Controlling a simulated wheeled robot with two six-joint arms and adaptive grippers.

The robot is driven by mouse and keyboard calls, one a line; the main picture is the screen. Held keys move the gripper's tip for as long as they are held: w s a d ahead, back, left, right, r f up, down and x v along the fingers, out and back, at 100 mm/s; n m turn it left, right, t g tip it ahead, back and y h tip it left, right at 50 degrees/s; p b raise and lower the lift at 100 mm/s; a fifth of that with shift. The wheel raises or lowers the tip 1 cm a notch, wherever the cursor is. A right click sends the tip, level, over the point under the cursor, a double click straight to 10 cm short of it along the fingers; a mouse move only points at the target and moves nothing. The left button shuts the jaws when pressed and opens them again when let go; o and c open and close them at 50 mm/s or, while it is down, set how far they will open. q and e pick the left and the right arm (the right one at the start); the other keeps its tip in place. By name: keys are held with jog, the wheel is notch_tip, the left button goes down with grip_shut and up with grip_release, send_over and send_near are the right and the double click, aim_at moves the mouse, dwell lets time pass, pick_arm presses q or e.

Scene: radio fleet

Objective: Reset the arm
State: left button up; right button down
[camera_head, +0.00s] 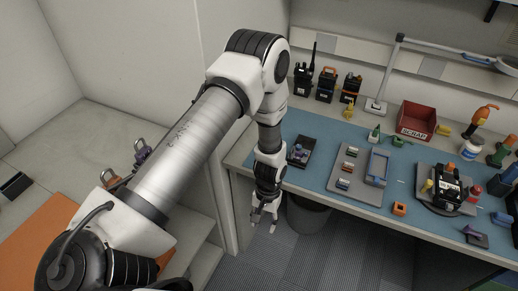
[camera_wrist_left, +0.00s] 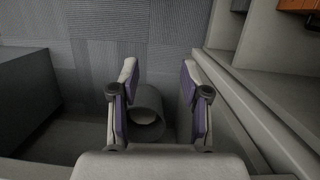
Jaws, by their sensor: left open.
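My left arm comes in from the left in the head view and bends down at its elbow. My left gripper (camera_head: 265,218) points down in front of the workbench's near left edge, below the level of the bench top. It is open and empty. In the left wrist view, the left gripper (camera_wrist_left: 160,80) shows its two fingers spread apart with nothing between them. A dark round bin (camera_head: 308,214) stands on the floor behind and to the right of the gripper. The bin (camera_wrist_left: 147,108) shows between the fingers in the wrist view. My right gripper is in neither view.
The workbench with a blue mat (camera_head: 310,180) holds a grey tray (camera_head: 340,186), a red scrap bin (camera_head: 416,118), several radios and tools. A lamp (camera_head: 376,106) stands at the back. A pale partition (camera_head: 212,165) stands left of the gripper. Grey carpet (camera_head: 290,255) lies open below.

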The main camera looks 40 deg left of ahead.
pick_arm(q)
jog(key=shift+s+d+f, duration=0.1)
jog(key=shift+s+f, duration=0.2)
jog(key=shift+s, duration=0.15)
jog(key=s+d+m+t, duration=0.2)
jog(key=s, duration=1.3)
jog(key=shift+d+m+y, duration=0.25)
jog(key=shift+m+y, duration=0.15)
jog(key=shift+s, duration=0.1)
